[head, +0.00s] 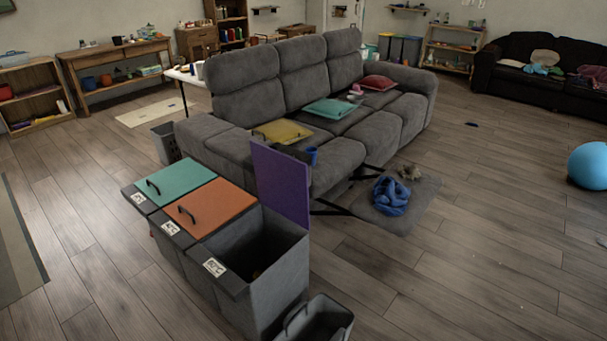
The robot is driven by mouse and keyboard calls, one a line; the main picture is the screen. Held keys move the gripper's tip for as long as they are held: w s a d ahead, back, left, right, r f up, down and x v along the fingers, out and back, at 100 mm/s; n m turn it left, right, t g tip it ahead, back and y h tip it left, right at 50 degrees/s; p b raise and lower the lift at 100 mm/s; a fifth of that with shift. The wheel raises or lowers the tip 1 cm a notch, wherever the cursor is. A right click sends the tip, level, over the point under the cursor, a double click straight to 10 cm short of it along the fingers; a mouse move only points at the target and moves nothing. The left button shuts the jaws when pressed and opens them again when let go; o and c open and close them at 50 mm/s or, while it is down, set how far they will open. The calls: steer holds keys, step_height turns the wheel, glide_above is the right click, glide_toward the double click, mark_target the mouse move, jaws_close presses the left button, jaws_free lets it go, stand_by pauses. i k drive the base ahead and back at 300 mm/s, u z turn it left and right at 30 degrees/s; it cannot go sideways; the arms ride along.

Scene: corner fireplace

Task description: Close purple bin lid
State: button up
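The purple lid (282,185) stands upright, raised open at the far edge of the nearest compartment of a dark grey three-part bin (279,285). That compartment is open at the top, and its inside is dark with something small and brownish low down. The orange lid (215,203) and the teal lid (172,182) on the other compartments lie flat and shut, each with a black handle. No handle shows on the face of the purple lid turned to me. My gripper is not in the head view.
A small grey basket (322,322) stands on the floor right of the bin. A grey sofa (300,100) is close behind, its raised footrest (425,205) holding a blue cloth (391,196). A blue ball (589,166) lies far right.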

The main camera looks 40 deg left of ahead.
mark_target(282, 180)
steer(key=i, duration=3.35)
steer(key=u, duration=3.6)
